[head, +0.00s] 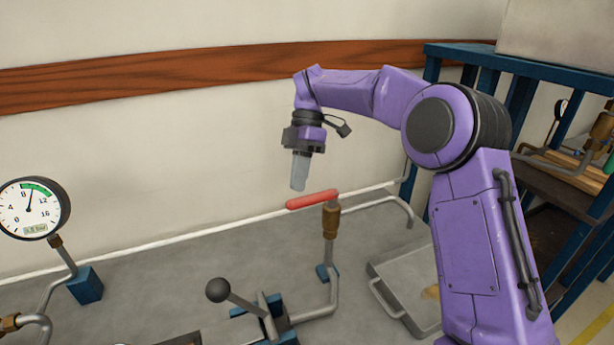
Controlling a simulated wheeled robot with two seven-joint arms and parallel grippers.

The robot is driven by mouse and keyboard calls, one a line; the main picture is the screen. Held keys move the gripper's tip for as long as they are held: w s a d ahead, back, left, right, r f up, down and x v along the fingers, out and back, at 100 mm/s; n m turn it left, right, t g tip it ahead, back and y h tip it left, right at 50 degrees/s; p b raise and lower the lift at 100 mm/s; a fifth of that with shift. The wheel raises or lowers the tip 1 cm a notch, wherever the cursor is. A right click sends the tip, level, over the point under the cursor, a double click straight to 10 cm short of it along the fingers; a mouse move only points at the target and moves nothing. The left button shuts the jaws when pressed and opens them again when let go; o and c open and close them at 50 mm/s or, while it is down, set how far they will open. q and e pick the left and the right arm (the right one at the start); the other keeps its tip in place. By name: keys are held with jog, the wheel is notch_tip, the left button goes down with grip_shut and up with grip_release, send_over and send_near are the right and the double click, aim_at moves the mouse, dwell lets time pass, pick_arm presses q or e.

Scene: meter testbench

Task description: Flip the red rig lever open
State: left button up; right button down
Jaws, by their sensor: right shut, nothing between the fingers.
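The red lever (312,200) lies roughly level on top of a brass valve fitting (331,220) on a grey upright pipe. Its handle points left from the fitting. My right gripper (298,188) is shut and empty, its fingers pointing down just above the left part of the red lever. A small gap seems to show between fingertips and lever, but I cannot tell the depth for certain. My left gripper is not in view.
A pressure gauge (32,208) stands at the left on a blue block. A black-knobbed lever (218,290) is at front centre. A grey tray (400,285) lies right of the valve. A blue shelf rack (515,65) stands at the right.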

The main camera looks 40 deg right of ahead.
jog(key=shift+s+a+n, duration=0.15)
jog(key=shift+s+n, duration=0.25)
dwell(0.4)
